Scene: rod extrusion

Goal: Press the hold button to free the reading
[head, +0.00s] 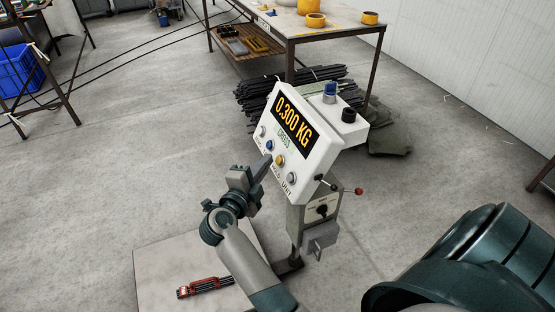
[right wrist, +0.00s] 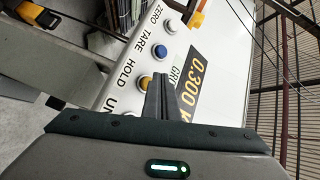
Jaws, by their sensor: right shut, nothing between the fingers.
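A white scale indicator (head: 318,148) on a post reads 0.300 KG in yellow, with green GROSS lettering below. Its row of buttons has a white one (head: 261,131), a blue TARE button (head: 269,146), the yellow HOLD button (head: 279,161) and a white UNIT button (head: 291,178). My right gripper (head: 266,160) is shut and empty, its tips close beside the HOLD button. In the right wrist view the shut fingers (right wrist: 161,92) overlap the panel just right of the yellow button (right wrist: 144,82); I cannot tell whether they touch it. My left gripper is out of view.
A scale platform (head: 155,265) on the floor carries a red and black item (head: 205,287). Behind are dark rods (head: 255,100) and a table (head: 290,30).

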